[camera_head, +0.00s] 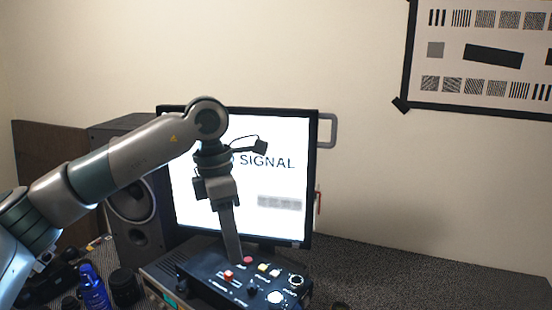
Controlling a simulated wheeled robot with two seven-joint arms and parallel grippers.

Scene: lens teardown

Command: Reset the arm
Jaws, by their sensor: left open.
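My left arm (120,160) comes in from the left, bends at its top in front of the monitor, and points down. My left gripper (238,258) hangs over the black control box (205,287), with its fingertips close to the box's top near a red button (247,260). Only one finger shows clearly; the gripper is open and nothing is seen held in it. I cannot tell whether the tip touches the box. My right gripper is not in the picture.
A monitor (285,215) reading "SIGNAL" stands behind my arm. A dark speaker (130,225) is to its left. A blue bottle (93,287) and dark small items crowd the lower left. The desk (410,285) at right looks mostly clear. A test chart (480,95) hangs on the wall.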

